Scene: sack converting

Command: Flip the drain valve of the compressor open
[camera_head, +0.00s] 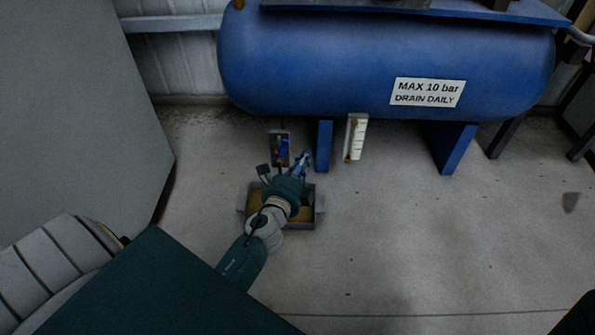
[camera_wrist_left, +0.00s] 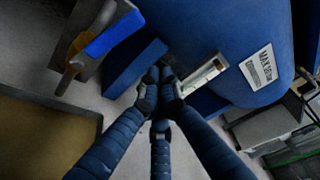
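The compressor is a blue tank (camera_head: 380,60) on blue legs. Its drain valve (camera_head: 279,150) hangs below the tank's left part, with a blue lever (camera_head: 283,146). In the left wrist view the brass valve body (camera_wrist_left: 74,65) is at the upper left, with the blue lever (camera_wrist_left: 114,30) slanting up and right from it. My left gripper (camera_head: 305,157) is just right of the valve, apart from it. In the wrist view its fingertips (camera_wrist_left: 161,74) come together with nothing visible between them. My right gripper is not in view.
A shallow tray (camera_head: 309,221) with a brownish inside stands on the floor under my left wrist. A blue leg (camera_head: 323,147) and a white gauge strip (camera_head: 355,138) are right of the gripper. A grey panel (camera_head: 75,110) rises at left.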

